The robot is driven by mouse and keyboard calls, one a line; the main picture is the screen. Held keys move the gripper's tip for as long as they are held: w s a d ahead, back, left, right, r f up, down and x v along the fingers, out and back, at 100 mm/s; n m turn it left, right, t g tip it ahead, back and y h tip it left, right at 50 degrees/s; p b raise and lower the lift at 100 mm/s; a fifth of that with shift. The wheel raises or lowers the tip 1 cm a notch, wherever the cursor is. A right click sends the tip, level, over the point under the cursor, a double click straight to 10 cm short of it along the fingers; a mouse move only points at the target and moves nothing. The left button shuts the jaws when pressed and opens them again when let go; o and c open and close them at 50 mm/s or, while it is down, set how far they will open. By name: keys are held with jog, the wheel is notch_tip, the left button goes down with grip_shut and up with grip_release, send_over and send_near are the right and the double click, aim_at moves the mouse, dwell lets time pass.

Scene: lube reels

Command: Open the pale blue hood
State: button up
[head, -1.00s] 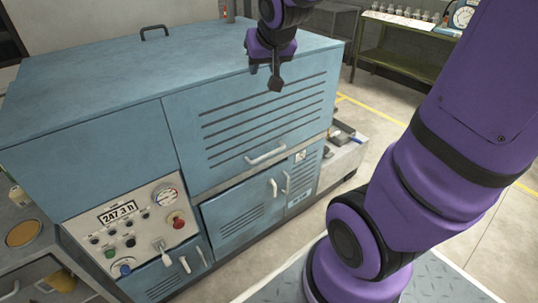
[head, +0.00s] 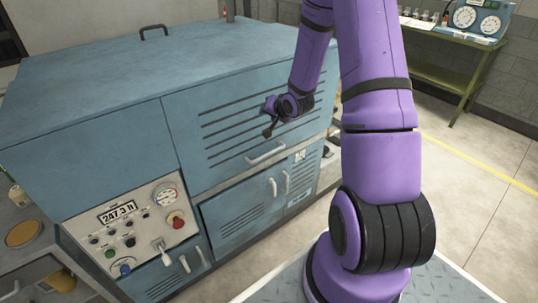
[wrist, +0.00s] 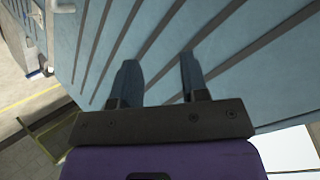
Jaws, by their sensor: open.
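The pale blue hood (head: 230,105) is the slotted upper front panel of a large pale blue cabinet, and it is closed. A white bar handle (head: 267,153) sits at its lower edge. My gripper (head: 269,130) is in front of the slots, a little above the handle and apart from it. In the wrist view my two fingers (wrist: 160,80) are spread with nothing between them, and the slotted panel (wrist: 235,35) fills the space beyond. A pale bar (wrist: 62,8) shows at its upper left, possibly the handle.
Lower doors with handles (head: 272,187) are under the hood. A control panel (head: 130,222) with knobs and gauge is at left. A black handle (head: 154,31) is on the cabinet top. A green bench (head: 440,62) stands at back right. The floor (head: 480,190) at right is clear.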

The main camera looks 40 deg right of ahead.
notch_tip(320, 180, down, 12)
jog(key=s+d+m+t+y, duration=0.1)
jog(key=s+d+m+t, duration=0.1)
jog(key=d+m, duration=0.15)
jog(key=m+t, duration=0.3)
jog(key=m, duration=0.2)
send_near(270, 154)
jog(key=w, duration=0.3)
jog(key=w+f, duration=0.1)
jog(key=w, duration=0.3)
jog(key=w+f, duration=0.1)
jog(key=w, duration=0.2)
jog(key=shift+w+a+f, duration=0.1)
jog(key=shift+w, duration=0.2)
jog(key=shift+c, duration=0.2)
grip_shut()
